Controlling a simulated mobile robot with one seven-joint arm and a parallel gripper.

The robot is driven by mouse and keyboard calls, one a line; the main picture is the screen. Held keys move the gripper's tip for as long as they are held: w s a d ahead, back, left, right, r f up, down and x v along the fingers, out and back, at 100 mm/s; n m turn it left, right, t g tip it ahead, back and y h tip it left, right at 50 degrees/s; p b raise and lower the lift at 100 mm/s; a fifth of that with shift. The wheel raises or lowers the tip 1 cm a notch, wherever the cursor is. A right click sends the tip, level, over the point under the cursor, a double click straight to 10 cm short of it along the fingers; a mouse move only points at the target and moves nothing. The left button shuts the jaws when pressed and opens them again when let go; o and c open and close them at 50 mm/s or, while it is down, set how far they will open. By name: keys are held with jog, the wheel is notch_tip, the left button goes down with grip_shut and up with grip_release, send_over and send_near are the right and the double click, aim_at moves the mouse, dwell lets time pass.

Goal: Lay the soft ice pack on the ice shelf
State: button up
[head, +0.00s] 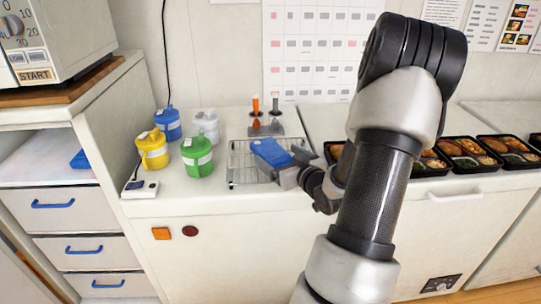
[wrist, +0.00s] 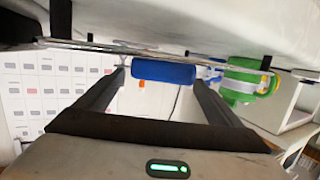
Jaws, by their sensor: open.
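The soft ice pack (head: 270,152) is a flat blue pad on a low wire rack (head: 232,178) on the counter. In the wrist view the pack (wrist: 163,72) shows as a blue bar between the fingertips, near the rack's rail. My gripper (head: 291,172) is at the pack's right end, with its fingers apart; it also shows in the wrist view (wrist: 160,84). I cannot tell whether either finger touches the pack. An open white shelf (head: 35,165) at the left holds a small blue thing (head: 80,160); no label shows which surface is the ice shelf.
Blue, white, yellow and green (head: 197,157) lidded containers stand left of the rack. Orange-topped bottles (head: 255,106) stand behind it. Several filled bento trays (head: 460,155) line the right counter. A microwave (head: 55,40) sits at upper left. A small device (head: 140,189) lies at the counter's left edge.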

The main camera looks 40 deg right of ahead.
aim_at(272, 151)
jog(key=x, duration=0.5)
jog(key=shift+w+f+b, duration=0.15)
jog(key=shift+w+b, duration=0.2)
jog(key=c, duration=1.5)
